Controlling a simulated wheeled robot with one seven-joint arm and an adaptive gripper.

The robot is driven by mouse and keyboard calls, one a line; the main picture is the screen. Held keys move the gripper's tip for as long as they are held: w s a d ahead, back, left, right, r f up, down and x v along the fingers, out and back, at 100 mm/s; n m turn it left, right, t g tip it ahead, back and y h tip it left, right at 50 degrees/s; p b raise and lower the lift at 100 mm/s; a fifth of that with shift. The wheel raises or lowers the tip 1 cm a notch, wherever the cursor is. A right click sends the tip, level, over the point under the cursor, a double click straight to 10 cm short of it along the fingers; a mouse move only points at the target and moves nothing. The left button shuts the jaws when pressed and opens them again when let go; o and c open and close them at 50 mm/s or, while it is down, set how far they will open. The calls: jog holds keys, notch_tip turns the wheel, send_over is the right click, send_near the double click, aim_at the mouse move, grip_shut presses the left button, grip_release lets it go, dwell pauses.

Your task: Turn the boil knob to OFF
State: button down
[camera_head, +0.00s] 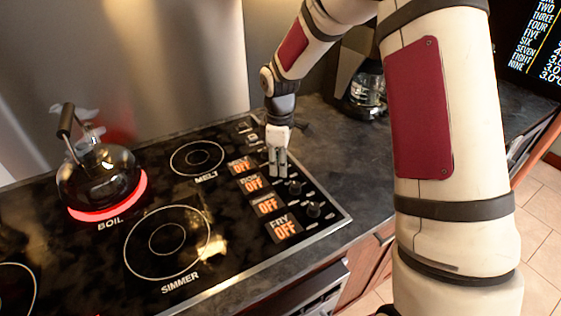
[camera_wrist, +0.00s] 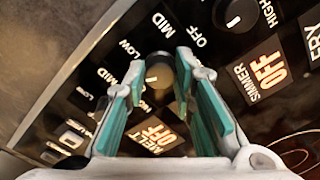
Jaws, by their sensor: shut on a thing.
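My gripper (camera_head: 278,170) points down at the control strip on the right of the stovetop. In the wrist view my gripper (camera_wrist: 160,68) has its two teal fingers closed around a dark round knob, the boil knob (camera_wrist: 157,78), which has a pale mark. In the head view the gripper hides this knob. The boil display (camera_head: 252,184) beside the gripper reads OFF in orange; a finger hides it in the wrist view.
The simmer knob (camera_head: 295,187) and fry knob (camera_head: 313,210) stand close by on the near side. The melt display (camera_wrist: 152,136) and simmer display (camera_wrist: 258,70) read OFF. A coffee maker (camera_head: 366,90) stands behind to the right. The counter between is clear.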

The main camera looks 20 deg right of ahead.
jog(key=n+p, duration=0.1)
jog(key=n, duration=0.4)
dwell(0.6)
jog(key=c, duration=1.3)
grip_release()
jog(key=shift+c, duration=0.2)
notch_tip(320, 180, up, 12)
